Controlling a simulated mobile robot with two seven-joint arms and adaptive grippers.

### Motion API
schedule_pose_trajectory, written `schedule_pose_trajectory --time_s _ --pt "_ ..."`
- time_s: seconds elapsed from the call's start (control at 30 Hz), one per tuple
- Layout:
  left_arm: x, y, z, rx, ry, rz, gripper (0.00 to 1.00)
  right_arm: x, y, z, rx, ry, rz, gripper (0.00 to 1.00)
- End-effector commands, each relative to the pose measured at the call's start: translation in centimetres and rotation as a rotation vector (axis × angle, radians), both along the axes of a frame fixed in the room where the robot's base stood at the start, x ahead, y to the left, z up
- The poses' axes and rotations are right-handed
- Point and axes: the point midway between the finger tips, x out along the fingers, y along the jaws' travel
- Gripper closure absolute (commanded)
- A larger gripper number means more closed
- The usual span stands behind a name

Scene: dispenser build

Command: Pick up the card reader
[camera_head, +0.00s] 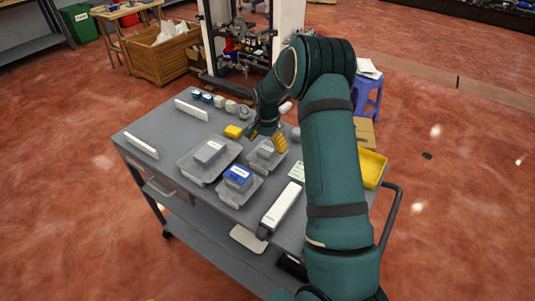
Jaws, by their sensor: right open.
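My right arm reaches over the grey cart, and its gripper (265,137) is open above a small clear tray (276,166) holding a grey device (266,150). The gripper points down and partly hides that tray; I cannot tell whether it touches the device. A larger tray (192,176) to the left holds a grey box (209,152). A tray in front (237,201) holds a blue-topped box (238,176). The devices are too small to tell which one is the card reader. My left gripper is not in view.
White bars (141,146) lie along the cart's left side. Small bottles and parts stand at the back edge. A long white unit (282,205) lies at the front right, and a yellow bin (373,167) stands at the right, behind my arm. The cart's left front corner is clear.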

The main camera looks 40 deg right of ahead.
Motion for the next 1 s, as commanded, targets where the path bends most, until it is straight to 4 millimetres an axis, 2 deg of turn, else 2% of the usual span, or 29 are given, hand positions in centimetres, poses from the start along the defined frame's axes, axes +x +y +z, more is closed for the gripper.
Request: schedule_pose_trajectory --time_s 0.03,0.17,0.4,0.43,0.57,0.6,0.63,0.67,1.0 --pt "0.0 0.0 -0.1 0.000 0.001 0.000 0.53 -0.1 -0.2 -1.0 0.002 0.004 -0.001 0.08" --pt "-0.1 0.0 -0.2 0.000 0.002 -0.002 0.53 -0.1 -0.2 -2.6 -0.001 0.002 0.000 0.08" --pt "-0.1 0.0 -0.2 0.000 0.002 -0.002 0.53 0.0 -0.2 -2.8 -0.001 0.000 0.000 0.08" --pt "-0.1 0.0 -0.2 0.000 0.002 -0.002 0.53 0.0 -0.2 -2.8 -0.001 0.000 0.000 0.14" --pt "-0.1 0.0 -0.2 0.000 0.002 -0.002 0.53 0.0 -0.2 -2.8 -0.001 0.000 0.000 0.59" --pt "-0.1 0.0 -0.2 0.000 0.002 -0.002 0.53 0.0 -0.2 -2.8 -0.001 0.000 0.000 0.73" --pt "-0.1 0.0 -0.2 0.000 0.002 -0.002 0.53 0.0 -0.2 -2.8 -0.001 0.000 0.000 0.84" --pt "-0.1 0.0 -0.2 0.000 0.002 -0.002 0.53 0.0 -0.2 -2.8 -0.001 0.000 0.000 0.89" --pt "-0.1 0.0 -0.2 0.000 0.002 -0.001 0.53 0.0 -0.2 -2.2 -0.002 -0.003 0.001 0.89"
